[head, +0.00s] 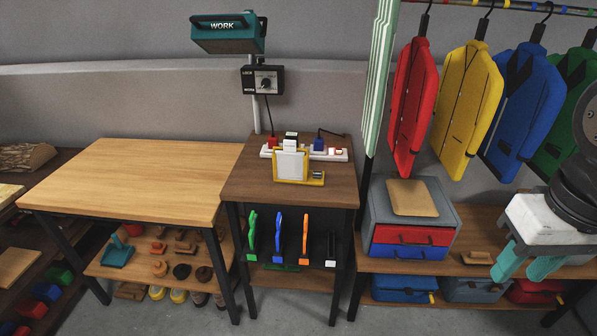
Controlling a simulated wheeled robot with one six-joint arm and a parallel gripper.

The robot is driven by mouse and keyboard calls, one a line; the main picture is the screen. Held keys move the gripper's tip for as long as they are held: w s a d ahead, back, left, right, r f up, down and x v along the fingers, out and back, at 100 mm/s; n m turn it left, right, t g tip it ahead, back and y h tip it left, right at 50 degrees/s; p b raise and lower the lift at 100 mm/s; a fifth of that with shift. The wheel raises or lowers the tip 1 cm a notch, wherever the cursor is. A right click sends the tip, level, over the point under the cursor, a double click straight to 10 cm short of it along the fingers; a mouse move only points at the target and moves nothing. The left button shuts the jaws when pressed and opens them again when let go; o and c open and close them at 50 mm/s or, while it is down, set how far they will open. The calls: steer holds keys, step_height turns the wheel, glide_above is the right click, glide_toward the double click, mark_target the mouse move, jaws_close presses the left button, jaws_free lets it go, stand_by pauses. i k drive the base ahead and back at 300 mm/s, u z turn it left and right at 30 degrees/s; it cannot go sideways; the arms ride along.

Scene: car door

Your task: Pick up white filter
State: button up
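A white filter (290,164) stands upright on the small dark-topped table, set in a yellow frame or holder (299,182). A white tab sticks up at its top edge. My gripper (524,270) is at the far right, in front of the low shelf unit and well away from the filter. Its two teal fingers point down and stand apart with nothing between them.
A white power strip (330,154) with colored plugs lies behind the filter. Green, blue and orange upright pieces (305,235) stand below the tabletop (240,187). The wooden table (130,180) is bare. Jackets hang at right above a grey drawer box (372,205).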

mark_target(289, 162)
steer(key=z, duration=0.1)
steer(key=k, duration=0.35)
steer(key=u, duration=0.65)
steer(key=i, duration=0.95)
steer(key=z, duration=0.55)
